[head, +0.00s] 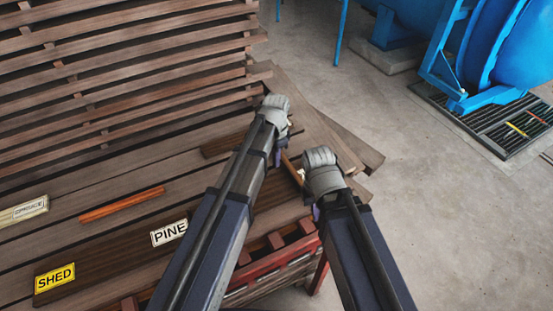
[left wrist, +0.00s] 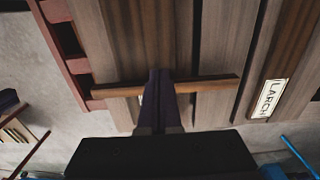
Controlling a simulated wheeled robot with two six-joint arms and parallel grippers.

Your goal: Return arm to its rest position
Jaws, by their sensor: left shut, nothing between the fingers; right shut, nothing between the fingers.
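My left gripper (head: 278,157) is over the stacked planks, its fingers mostly hidden behind its own wrist in the head view. In the left wrist view its dark fingers (left wrist: 158,78) are shut and empty. They overlap a brown wooden stick (left wrist: 205,86) lying across the planks; I cannot tell whether they touch it. The stick (head: 292,168) also shows between my two wrists in the head view. My right gripper (head: 316,212) is close by on the right, near the stack's front edge, shut and mostly hidden under its wrist. Both arms reach forward from the bottom.
The plank stack (head: 100,180) fills the left, with PINE (head: 169,232) and SHED (head: 54,278) labels and an orange stick (head: 122,204). A LARCH label (left wrist: 268,98) lies right of the fingers. A red frame (head: 285,262) supports the stack. Blue vessel (head: 525,50) stands far right; concrete floor (head: 450,210) is open.

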